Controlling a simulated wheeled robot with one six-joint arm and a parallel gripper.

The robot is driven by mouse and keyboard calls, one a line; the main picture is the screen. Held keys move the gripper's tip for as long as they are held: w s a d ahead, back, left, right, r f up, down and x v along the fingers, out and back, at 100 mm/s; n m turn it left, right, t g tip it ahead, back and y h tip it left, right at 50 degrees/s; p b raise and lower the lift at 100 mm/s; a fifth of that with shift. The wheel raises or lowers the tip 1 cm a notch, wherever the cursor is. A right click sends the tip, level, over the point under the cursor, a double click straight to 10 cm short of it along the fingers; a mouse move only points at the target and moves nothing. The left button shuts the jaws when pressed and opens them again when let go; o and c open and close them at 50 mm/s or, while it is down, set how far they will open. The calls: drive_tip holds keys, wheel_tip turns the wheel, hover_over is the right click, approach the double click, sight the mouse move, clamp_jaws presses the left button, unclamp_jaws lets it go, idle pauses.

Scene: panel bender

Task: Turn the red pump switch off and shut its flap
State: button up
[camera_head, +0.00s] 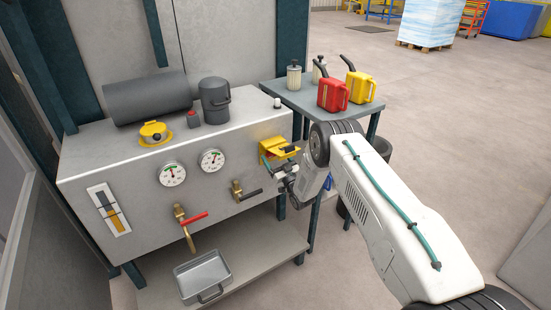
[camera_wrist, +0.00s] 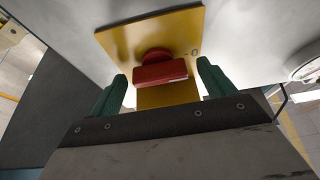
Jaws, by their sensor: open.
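The red pump switch (camera_wrist: 160,72) shows in the wrist view as a red bar handle on a round base, in front of a yellow plate (camera_wrist: 125,38). My gripper (camera_wrist: 161,82) is open, with one green fingertip on each side of the handle and a visible gap to both. In the head view my gripper (camera_head: 268,164) is at the right end of the machine's front. There the yellow flap (camera_head: 280,146) sticks out from the front, raised, just above my gripper. The red switch is hidden in the head view.
Two gauges (camera_head: 172,174), a red-handled valve (camera_head: 192,219) and a black-handled valve (camera_head: 246,192) are on the same front. A metal tray (camera_head: 204,277) sits on the shelf below. A side table (camera_head: 297,98) with red and yellow cans stands close behind my gripper.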

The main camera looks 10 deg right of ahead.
drive_tip(key=v, duration=0.7)
drive_tip(key=shift+s, duration=0.25)
drive_tip(key=shift+d+f, duration=0.1)
drive_tip(key=shift+f, duration=0.05)
